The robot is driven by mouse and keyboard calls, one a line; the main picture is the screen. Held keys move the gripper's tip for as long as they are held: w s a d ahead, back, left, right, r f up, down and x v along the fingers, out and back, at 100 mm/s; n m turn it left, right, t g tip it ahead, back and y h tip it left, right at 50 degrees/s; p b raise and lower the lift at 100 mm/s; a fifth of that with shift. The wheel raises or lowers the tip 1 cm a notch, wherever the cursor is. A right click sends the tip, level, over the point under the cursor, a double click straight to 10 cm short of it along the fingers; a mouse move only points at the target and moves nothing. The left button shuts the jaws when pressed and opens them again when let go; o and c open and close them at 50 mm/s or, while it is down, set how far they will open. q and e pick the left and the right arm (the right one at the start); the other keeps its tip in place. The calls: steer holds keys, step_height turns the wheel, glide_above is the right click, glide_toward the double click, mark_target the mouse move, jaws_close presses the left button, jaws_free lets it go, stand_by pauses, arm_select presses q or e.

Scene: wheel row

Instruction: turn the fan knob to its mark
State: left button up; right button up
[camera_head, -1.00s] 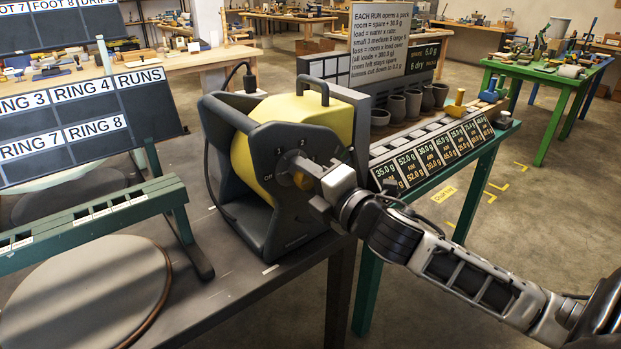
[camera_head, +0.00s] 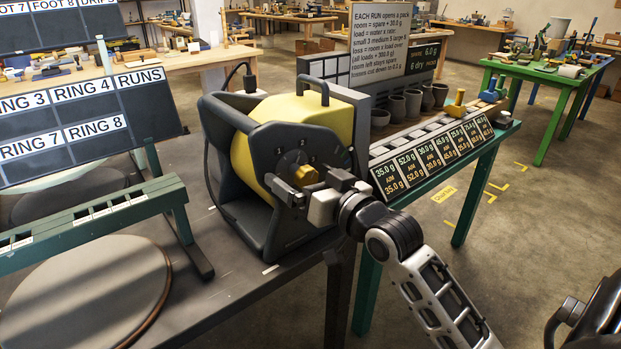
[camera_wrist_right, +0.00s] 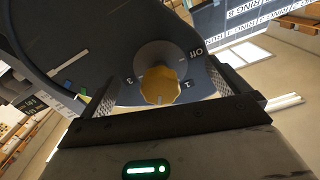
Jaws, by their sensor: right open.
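The fan knob (camera_head: 306,174) is a yellow, lobed knob on the dark front panel of the yellow-bodied fan (camera_head: 263,125). In the right wrist view the knob (camera_wrist_right: 159,86) sits on a grey round plate, with "Off" and numbers printed around it. Which mark it points to I cannot tell. My right gripper (camera_head: 317,187) is open in front of the panel, its fingers to either side of the knob. In the wrist view both fingers stand clear of the knob, with gaps left and right. My left gripper is not in view.
The fan stands on a dark table (camera_head: 230,300), beside a round disc (camera_head: 85,290) and a green rack (camera_head: 90,220). A row of weight labels (camera_head: 430,160) and several grey cups lie to its right. A cable hangs on the fan's left side.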

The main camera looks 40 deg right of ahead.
mark_target(310, 182)
steer(key=shift+s, duration=0.1)
steer(key=shift+s+d+p, duration=0.15)
steer(key=shift+s+p, duration=0.15)
steer(key=shift+s, duration=1.4)
steer(key=shift+s+d+p, duration=0.15)
steer(key=shift+s+p, duration=0.1)
steer(key=shift+s, duration=1.45)
steer(key=s+a+f+n+g, duration=0.1)
steer(key=s+a+f+g, duration=0.1)
steer(key=a+f, duration=0.3)
steer(key=s+a+f+n+g+y, duration=0.1)
steer(key=s+a+f+g, duration=0.2)
steer(key=f, duration=0.9)
steer(key=s+a+f+n+g+y, duration=0.1)
steer(key=s+a+f+n+g, duration=0.1)
steer(key=s+a+f, duration=0.4)
step_height(310, 182, down, 3)
steer(key=shift+s+a+r, duration=0.15)
steer(key=shift+s+a, duration=0.05)
steer(key=shift+a, duration=0.9)
